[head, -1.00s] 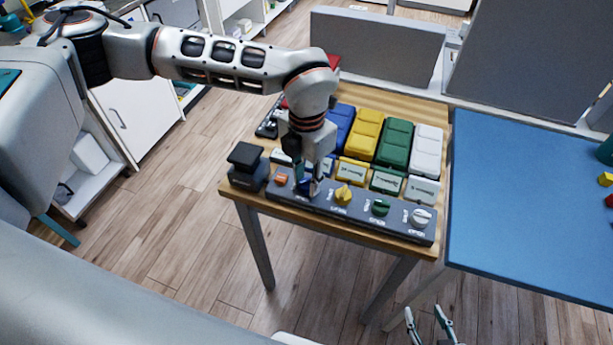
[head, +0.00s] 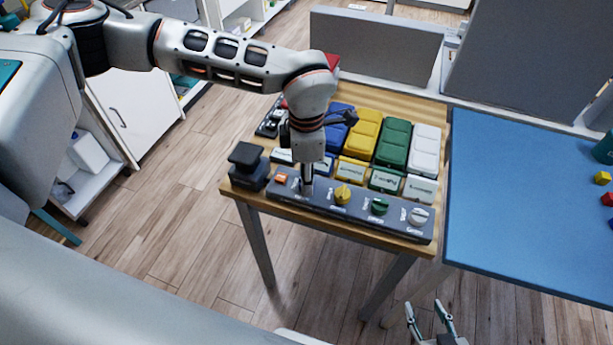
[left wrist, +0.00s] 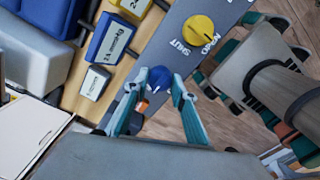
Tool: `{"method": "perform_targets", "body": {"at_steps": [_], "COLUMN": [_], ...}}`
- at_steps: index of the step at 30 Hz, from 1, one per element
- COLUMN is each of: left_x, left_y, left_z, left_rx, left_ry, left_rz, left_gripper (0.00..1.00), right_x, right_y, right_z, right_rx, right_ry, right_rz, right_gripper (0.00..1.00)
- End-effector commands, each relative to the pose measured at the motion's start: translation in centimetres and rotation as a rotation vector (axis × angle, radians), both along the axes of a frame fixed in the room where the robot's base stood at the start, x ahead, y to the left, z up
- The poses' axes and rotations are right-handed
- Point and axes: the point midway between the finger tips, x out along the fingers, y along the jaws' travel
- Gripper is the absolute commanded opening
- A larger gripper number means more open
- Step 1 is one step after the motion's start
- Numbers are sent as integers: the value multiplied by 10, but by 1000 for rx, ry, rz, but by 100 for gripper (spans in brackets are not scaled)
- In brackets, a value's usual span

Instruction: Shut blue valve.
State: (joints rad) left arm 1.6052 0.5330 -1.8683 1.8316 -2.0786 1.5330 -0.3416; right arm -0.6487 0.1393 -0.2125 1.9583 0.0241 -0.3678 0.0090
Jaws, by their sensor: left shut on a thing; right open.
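The blue valve (left wrist: 160,77) is a round knob on a grey panel (head: 330,206), with a small pale mark on its near side in the left wrist view. My left gripper (head: 307,187) points down onto the panel between the orange part and the yellow knob. In the left wrist view its two teal fingers (left wrist: 157,95) are shut on the blue valve, one on each side. In the head view the gripper hides this valve. My right gripper (head: 430,318) is open and empty, low in front of the wooden table.
A yellow knob (head: 342,194), a green knob (head: 379,206) and a white knob (head: 418,216) sit along the same panel. A black block (head: 247,165) stands at its left end. Coloured boxes stand behind. A blue-topped table (head: 530,200) is to the right.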

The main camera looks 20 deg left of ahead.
Motion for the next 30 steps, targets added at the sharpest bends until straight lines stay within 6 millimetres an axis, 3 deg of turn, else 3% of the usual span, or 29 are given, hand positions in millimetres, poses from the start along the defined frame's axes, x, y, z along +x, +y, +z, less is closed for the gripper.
{"method": "perform_targets", "body": {"at_steps": [17, 18, 19, 30], "left_x": [0, 0, 0, 0], "left_y": [0, 0, 0, 0], "left_z": [0, 0, 0, 1], "left_rx": [0, 0, 0, 0], "left_ry": [-1, -1, -1, -1], "left_rz": [-32, -32, -32, -31], "left_gripper": [4, 33, 41, 42], "right_x": [1, 1, 2, 0], "right_y": [0, 0, 0, -1], "right_z": [3, 3, 4, 1], "right_rx": [1, 1, 1, -4], "right_ry": [-5, -6, -6, -1], "right_rz": [0, 0, 0, 1], "right_gripper": [42, 42, 42, 42]}}
